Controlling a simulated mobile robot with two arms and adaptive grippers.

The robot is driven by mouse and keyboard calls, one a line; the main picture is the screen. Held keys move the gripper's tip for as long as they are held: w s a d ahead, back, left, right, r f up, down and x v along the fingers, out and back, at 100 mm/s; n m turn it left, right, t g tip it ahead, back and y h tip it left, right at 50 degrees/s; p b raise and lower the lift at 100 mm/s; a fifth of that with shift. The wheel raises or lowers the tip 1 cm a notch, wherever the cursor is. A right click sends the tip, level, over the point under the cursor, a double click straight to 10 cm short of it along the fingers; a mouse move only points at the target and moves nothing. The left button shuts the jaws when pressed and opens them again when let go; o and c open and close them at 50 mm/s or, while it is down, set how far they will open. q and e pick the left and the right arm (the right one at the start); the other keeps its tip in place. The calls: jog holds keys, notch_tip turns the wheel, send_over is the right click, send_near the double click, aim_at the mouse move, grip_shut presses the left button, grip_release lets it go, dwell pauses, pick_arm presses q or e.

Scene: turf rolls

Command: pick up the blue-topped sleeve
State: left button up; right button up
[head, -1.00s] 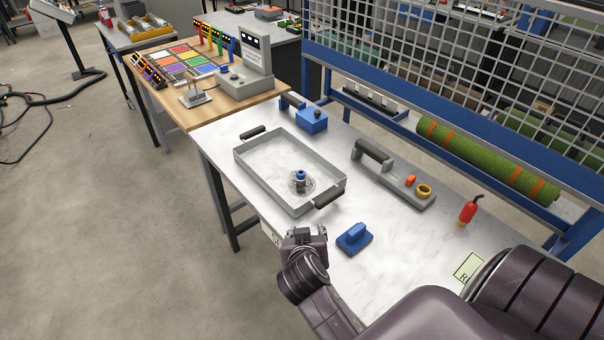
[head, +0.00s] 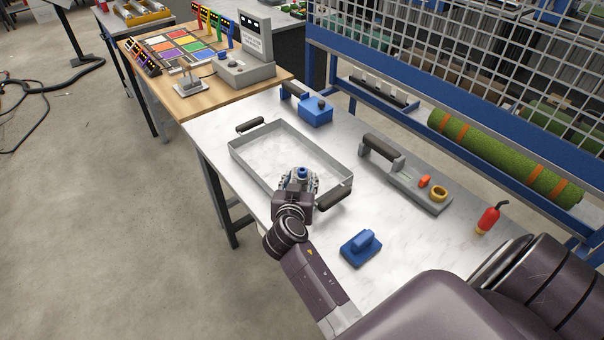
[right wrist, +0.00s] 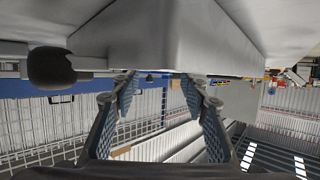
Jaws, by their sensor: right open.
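The blue-topped sleeve (head: 302,172) stands in the near right part of the grey tray (head: 249,172). Only its blue top shows clearly in the head view; my gripper hides the rest. My right gripper (head: 301,176) is at the tray's near side, right by the sleeve. In the right wrist view its two fingers (right wrist: 160,93) are apart, with a tray wall (right wrist: 160,40) filling the top of the picture. I cannot make out the sleeve there, nor tell whether the fingers touch it. My left gripper is not in view.
A blue block with a handle (head: 361,247) lies on the table right of my right arm. The tray's black handle (head: 334,197) is close to my gripper.

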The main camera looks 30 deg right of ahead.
aim_at(301, 173)
jog(key=shift+p+x, duration=0.35)
jog(key=shift+x, duration=1.4)
grip_shut()
